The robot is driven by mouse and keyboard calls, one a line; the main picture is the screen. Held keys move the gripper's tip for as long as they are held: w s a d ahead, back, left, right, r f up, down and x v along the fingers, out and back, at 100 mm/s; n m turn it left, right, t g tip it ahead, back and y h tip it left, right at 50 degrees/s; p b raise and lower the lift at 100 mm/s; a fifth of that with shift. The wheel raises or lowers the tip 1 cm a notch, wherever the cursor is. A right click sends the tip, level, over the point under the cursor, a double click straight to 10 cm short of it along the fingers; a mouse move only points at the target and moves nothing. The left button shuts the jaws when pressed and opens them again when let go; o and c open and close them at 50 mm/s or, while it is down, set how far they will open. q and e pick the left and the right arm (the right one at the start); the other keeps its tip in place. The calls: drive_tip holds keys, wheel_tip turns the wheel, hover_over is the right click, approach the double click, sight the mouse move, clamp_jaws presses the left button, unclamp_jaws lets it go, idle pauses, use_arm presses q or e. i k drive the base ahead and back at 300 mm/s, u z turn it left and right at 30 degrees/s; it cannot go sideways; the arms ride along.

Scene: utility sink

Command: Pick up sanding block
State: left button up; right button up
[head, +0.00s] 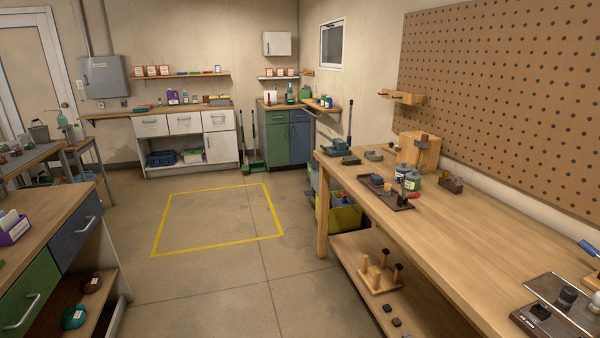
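No object is clearly identifiable as the sanding block at this size. Small block-like things lie on the long wooden workbench (470,240) at right. One is a brown and dark block (450,183) near the pegboard wall. Another is a small tan and grey block (373,155) near the bench's far end, with a dark flat piece (350,160) beside it. Neither of my grippers shows in the head view.
A metal tray (575,300) is at the near right. Open floor with a yellow taped square (217,246) lies left of the bench. A cabinet (60,250) stands at left.

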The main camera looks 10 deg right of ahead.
sight(376, 180)
drive_tip(key=u, duration=0.7)
drive_tip(key=i, duration=2.85)
drive_tip(key=z, duration=0.55)
